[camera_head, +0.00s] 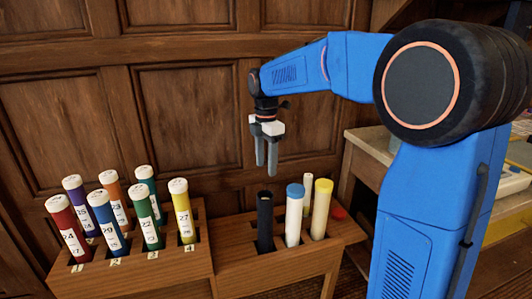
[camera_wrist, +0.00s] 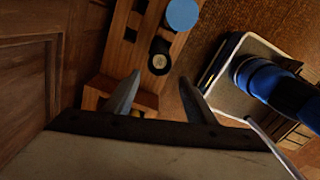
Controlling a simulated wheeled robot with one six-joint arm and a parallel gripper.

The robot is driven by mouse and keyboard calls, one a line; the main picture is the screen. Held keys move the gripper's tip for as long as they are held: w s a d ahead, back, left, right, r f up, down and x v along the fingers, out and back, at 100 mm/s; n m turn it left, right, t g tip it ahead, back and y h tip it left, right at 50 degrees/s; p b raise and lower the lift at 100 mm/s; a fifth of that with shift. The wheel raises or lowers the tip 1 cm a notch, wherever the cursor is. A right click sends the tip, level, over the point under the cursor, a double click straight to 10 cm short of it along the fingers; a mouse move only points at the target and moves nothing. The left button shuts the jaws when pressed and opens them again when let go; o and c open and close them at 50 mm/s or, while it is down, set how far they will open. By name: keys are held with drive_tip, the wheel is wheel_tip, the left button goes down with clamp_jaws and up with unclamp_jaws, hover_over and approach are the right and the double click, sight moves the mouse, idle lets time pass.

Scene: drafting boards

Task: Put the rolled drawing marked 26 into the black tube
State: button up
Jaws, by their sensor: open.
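The black tube (camera_head: 265,225) stands upright in the right wooden rack. In the wrist view, a small pale round face with dark marks shows inside the mouth of the black tube (camera_wrist: 159,55). I cannot tell whether it is a roll's end. My gripper (camera_head: 266,172) hangs above the black tube, fingers down, apart from it. It is open, with nothing between its fingers (camera_wrist: 160,92). The left rack holds several coloured rolls, including red 24 (camera_head: 68,228), blue 29 (camera_head: 107,222), green 22 (camera_head: 145,220) and yellow 27 (camera_head: 184,212). I cannot read a 26 on any roll.
Beside the black tube stand a blue-capped white tube (camera_head: 294,216) and a yellow-capped cream tube (camera_head: 321,212), with a thin pale tube (camera_head: 307,190) behind. A panelled wooden wall (camera_head: 190,110) is behind.

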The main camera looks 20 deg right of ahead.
wheel_tip(320, 180, up, 17)
drive_tip(key=shift+r, duration=0.15)
idle(0.4)
idle(0.6)
